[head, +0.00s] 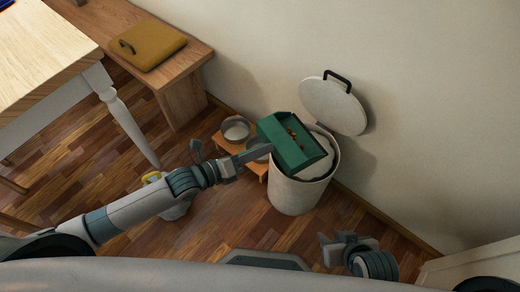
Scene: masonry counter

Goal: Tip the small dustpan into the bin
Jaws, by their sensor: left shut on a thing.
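The small green dustpan (281,148) is over the open mouth of the white bin (292,195), with several small brown bits still lying in its pan. The dustpan looks slightly tilted. My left gripper (240,160) is shut on its handle, at the dustpan's left. The bin's round lid (333,104) stands raised against the wall, with a dark handle on it. A pale liner shows inside the bin, partly hidden by the dustpan. My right gripper (342,245) is at the lower right, apart from the bin; its fingers look spread and empty.
A low wooden stand with metal bowls (236,129) is close to the bin's left. A wooden bench (180,85) carries a mustard-coloured folded item (147,45). A white-legged table (50,70) is at the upper left. The wall is right behind the bin; floor in front is clear.

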